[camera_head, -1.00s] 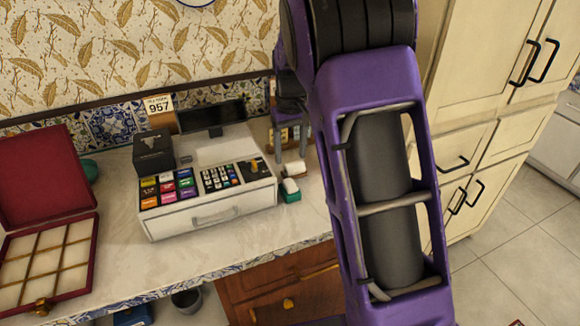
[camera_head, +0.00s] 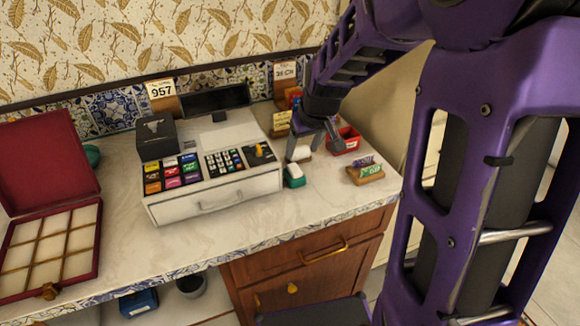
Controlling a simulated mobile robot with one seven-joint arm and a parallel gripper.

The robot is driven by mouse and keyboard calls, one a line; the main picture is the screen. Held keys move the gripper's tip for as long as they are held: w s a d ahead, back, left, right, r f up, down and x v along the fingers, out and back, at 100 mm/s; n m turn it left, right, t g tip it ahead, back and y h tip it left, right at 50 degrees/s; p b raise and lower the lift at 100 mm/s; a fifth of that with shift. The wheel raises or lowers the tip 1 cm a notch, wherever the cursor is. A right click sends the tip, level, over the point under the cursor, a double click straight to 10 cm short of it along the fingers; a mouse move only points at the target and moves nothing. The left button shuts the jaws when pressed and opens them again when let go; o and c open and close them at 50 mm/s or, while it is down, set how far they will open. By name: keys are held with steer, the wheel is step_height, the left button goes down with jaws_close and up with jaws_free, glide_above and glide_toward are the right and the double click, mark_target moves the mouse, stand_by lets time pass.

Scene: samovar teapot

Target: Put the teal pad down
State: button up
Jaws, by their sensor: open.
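A small teal pad (camera_head: 294,181) with a white top rests on the counter, just right of the cash register's front corner. My gripper (camera_head: 314,150) is open, pointing down over the counter behind and slightly right of the pad. The teal pad appears apart from the fingers. A small white item (camera_head: 301,154) shows at the left finger; I cannot tell whether it touches. The fingertips are small and partly hard to make out.
The cash register (camera_head: 213,180) stands left of the gripper, with a black box (camera_head: 156,137) on it. A red tray (camera_head: 346,141) and a wooden holder with cards (camera_head: 365,172) stand to the right. An open red case (camera_head: 97,240) is at far left. The front counter is clear.

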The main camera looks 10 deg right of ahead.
mark_target(295, 169)
steer(key=b+x, duration=0.1)
steer(key=x, duration=1.1)
steer(key=shift+w+f, duration=0.1)
steer(key=shift+c, duration=0.3)
jaws_close()
